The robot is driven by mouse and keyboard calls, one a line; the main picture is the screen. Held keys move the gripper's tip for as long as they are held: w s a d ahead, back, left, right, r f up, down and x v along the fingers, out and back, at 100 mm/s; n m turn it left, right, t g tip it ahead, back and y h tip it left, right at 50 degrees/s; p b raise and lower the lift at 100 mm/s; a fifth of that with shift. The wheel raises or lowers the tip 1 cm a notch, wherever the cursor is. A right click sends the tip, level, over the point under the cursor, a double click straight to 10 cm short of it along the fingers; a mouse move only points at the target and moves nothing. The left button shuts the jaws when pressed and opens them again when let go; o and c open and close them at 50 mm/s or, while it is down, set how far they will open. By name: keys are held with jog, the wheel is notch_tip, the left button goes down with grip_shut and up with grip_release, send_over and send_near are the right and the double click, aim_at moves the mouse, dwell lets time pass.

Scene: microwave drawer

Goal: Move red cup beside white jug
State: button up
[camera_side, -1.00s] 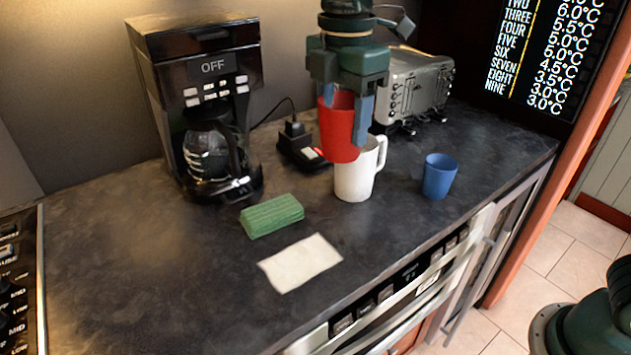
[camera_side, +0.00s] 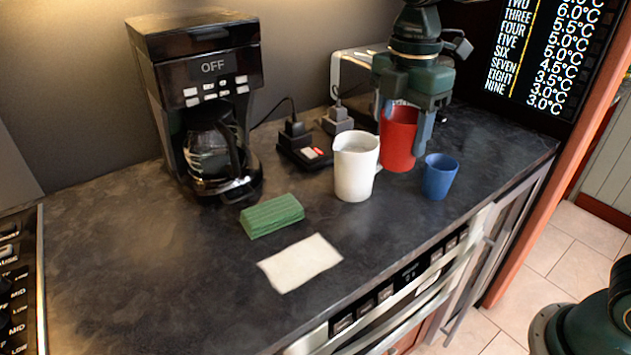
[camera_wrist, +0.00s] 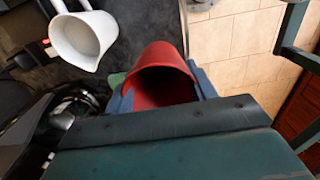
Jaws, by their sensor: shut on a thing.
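The red cup (camera_side: 398,142) is upright between the white jug and the blue cup, close to the jug's right side in the side view. My gripper (camera_side: 405,135) is above it, shut on its wall with blue fingers on either side. I cannot tell whether the cup's base touches the counter. The white jug (camera_side: 355,170) stands upright on the counter, its handle partly hidden behind its right side. In the wrist view the red cup (camera_wrist: 162,80) sits between my fingers, and the white jug (camera_wrist: 84,38) is at upper left.
A blue cup (camera_side: 439,177) stands just right of the red cup. A green sponge (camera_side: 271,215) and white cloth (camera_side: 300,262) lie on the dark counter (camera_side: 170,285). A coffee maker (camera_side: 200,110) stands at left. A toaster (camera_side: 350,75) is behind my gripper, mostly hidden.

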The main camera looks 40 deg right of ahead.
aim_at(398, 156)
notch_tip(398, 156, down, 13)
dwell(0.3)
jog(key=shift+f, duration=2.05)
jog(key=shift+f, duration=0.15)
jog(key=o, duration=1)
notch_tip(398, 156, up, 12)
jog(key=shift+r, duration=0.2)
